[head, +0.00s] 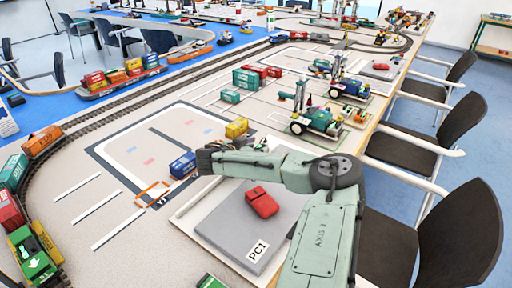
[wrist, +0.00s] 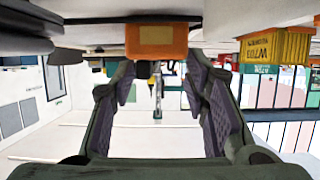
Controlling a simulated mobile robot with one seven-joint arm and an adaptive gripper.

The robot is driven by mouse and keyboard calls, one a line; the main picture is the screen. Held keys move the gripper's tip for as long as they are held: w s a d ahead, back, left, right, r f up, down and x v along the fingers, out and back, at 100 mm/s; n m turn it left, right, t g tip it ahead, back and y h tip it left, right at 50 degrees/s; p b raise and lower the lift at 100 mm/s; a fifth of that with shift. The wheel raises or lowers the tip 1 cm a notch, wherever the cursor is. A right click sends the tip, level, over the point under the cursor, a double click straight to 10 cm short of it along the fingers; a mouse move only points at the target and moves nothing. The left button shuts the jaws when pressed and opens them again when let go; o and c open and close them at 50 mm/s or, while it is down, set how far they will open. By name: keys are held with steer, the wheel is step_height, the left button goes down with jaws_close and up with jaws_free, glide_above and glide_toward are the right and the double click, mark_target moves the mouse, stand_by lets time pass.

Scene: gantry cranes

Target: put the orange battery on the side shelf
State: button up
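An orange block with a paler orange face (wrist: 156,40) shows at the top centre of the wrist view, just beyond and between my fingertips; it may be the orange battery. I cannot pick it out in the head view. My gripper (wrist: 160,70) is open, its two dark fingers apart with nothing between them. In the head view my gripper (head: 205,160) is low over the layout table, beside a blue container (head: 183,165) and just below a yellow container (head: 237,128). A wood-edged stand (head: 494,50) at the far right may be the side shelf.
A grey slab marked PC1 (head: 228,222) carries a red car (head: 262,202) under my arm. Model cranes (head: 318,120) stand further back. Train wagons (head: 42,141) line the curved track at left. Black chairs (head: 462,225) line the right side. The yellow container (wrist: 277,49) also shows in the wrist view.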

steer(key=shift+o, duration=1.3)
